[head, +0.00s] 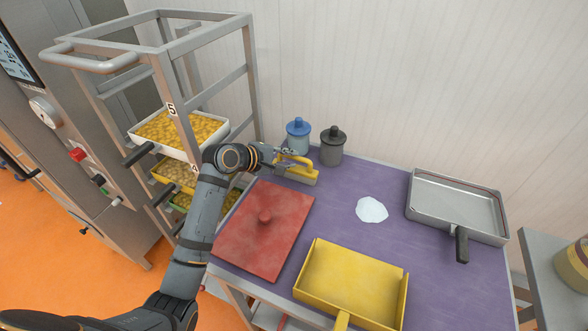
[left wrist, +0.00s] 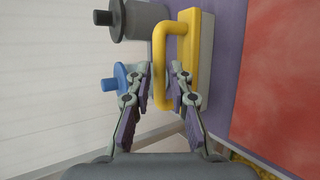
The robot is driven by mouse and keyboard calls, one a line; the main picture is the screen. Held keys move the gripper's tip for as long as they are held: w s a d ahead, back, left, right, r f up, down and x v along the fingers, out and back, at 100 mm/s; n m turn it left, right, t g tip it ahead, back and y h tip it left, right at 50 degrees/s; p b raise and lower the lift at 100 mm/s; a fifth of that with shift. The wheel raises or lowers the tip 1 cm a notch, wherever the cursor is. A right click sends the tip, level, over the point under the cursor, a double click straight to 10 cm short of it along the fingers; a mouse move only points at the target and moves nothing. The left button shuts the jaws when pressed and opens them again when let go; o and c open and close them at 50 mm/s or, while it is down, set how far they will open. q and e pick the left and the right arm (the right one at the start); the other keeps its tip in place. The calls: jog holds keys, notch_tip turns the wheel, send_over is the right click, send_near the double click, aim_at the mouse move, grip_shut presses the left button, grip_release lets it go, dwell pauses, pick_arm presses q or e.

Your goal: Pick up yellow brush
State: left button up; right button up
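The yellow brush (head: 297,172) lies on the purple table top near its back left corner, behind the red board. It has a yellow loop handle, which shows well in the left wrist view (left wrist: 160,62). My left gripper (head: 284,158) is at the brush handle. In the left wrist view my left gripper (left wrist: 159,85) is open, with one finger on each side of the handle's bar. I see a gap between the fingers and the bar. My right gripper is not in view.
A blue-lidded jar (head: 298,136) and a dark grey jar (head: 332,147) stand close behind the brush. A red board with a knob (head: 280,225), yellow dustpan (head: 350,283), white patch (head: 371,210) and metal pan (head: 458,205) are on the table. A tray rack (head: 251,75) stands left.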

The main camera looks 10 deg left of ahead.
aim_at(295, 158)
pick_arm(q)
jog(key=x, duration=0.4)
jog(key=shift+s+a, duration=0.1)
jog(key=shift+c, duration=0.6)
grip_shut()
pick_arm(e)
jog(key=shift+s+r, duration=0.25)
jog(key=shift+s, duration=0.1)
pick_arm(q)
jog(key=shift+r, duration=0.1)
jog(key=shift+r, duration=0.25)
notch_tip(295, 158, up, 3)
jog(key=shift+f+b, duration=0.25)
jog(key=shift+b, duration=0.1)
jog(key=s+a+r+b, duration=0.1)
jog(key=s+r, duration=0.9)
jog(key=s, duration=0.3)
jog(key=shift+s+a, duration=0.3)
jog(key=shift+s, duration=0.1)
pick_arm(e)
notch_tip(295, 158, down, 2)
